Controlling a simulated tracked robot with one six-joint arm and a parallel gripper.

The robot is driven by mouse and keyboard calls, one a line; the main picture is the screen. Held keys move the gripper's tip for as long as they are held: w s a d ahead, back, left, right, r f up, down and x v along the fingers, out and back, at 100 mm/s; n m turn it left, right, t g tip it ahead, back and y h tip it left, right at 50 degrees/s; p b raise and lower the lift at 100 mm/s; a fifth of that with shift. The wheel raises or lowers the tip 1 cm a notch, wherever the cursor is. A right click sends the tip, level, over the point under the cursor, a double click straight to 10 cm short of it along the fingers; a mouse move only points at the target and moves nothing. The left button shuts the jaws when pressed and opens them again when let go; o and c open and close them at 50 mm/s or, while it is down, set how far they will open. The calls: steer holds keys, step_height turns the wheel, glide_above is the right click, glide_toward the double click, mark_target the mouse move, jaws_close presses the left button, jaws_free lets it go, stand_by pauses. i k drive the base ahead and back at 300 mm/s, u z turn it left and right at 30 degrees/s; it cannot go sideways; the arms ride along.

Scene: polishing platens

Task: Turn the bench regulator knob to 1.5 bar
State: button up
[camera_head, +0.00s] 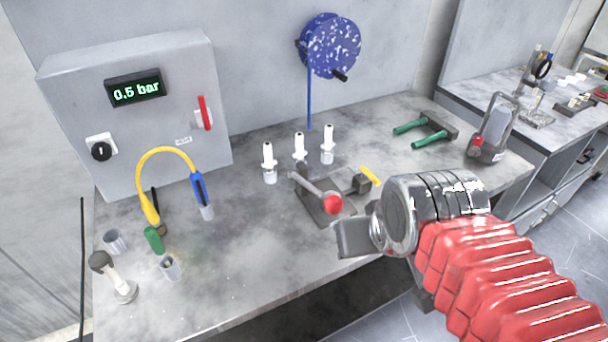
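A grey box (60,120) stands at the back left of the bench. Its display (136,89) reads 0.5 bar in green. Below and left of the display, a round black knob (101,151) with a small white mark sits on a white plate. A dark-headed fitting (102,262) on a pale stem stands at the bench's front left; I cannot tell whether it also turns. My gripper (352,239) is over the front edge of the bench, right of centre, well away from the box and touching no knob. The angle does not show whether its fingers are apart.
A red handle (204,112) is on the box's right side. White nozzles (328,145) and a red-balled lever press (333,204) stand mid-bench. The front middle of the bench (240,265) is clear.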

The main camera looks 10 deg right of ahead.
mark_target(101, 151)
steer(key=u, duration=1.1)
